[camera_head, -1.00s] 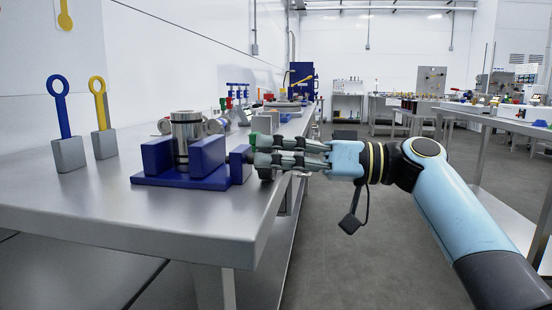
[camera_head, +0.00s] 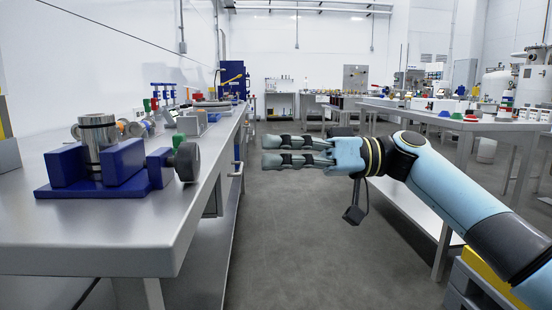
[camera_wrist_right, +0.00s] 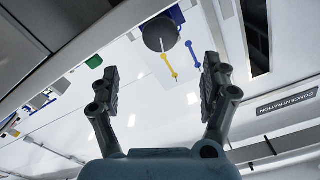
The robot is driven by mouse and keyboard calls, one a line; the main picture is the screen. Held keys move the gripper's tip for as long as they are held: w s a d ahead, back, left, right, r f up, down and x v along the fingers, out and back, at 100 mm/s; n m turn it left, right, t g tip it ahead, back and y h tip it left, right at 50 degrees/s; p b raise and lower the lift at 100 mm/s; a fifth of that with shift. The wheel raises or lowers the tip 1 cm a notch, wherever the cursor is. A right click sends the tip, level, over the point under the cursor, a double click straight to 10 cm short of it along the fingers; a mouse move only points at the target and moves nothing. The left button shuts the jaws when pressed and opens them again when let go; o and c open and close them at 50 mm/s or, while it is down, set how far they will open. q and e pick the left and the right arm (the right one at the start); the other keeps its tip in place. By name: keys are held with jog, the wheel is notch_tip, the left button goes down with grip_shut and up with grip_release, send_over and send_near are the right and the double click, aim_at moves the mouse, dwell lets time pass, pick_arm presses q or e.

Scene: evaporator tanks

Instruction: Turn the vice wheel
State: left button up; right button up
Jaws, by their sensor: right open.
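The blue vice (camera_head: 95,185) stands on the near left bench with a steel cylinder (camera_head: 98,135) between its jaws. Its dark grey round wheel (camera_head: 188,161) faces right, near the bench edge. In the right wrist view a dark disc (camera_wrist_right: 160,33), which looks like the wheel, shows beyond the fingers. My right gripper (camera_head: 266,151) is open and empty, out over the aisle. It is to the right of the wheel, with a clear gap between them. In the right wrist view its two fingers (camera_wrist_right: 160,70) are spread. My left gripper is not in view.
The steel bench (camera_head: 130,235) runs away on the left, with coloured fittings farther back. Another bench (camera_head: 455,124) with small parts stands on the right. The grey floor between them is clear. Yellow (camera_wrist_right: 167,65) and blue (camera_wrist_right: 193,55) ring-ended pieces show in the right wrist view.

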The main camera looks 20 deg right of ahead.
aim_at(197, 160)
dwell(0.3)
jog(key=w+a+n, duration=0.1)
jog(key=a+n, duration=0.1)
jog(key=a, duration=0.2)
jog(key=w+a+n, duration=0.1)
jog(key=a+n, duration=0.1)
jog(key=a, duration=0.2)
jog(key=w+a+n, duration=0.1)
jog(key=a+n, duration=0.2)
jog(key=a, duration=0.1)
jog(key=shift+w+a+r, duration=0.1)
jog(key=shift+w+a, duration=0.1)
jog(key=shift+w, duration=0.2)
jog(key=shift+c, duration=0.3)
jog(key=c, duration=1.1)
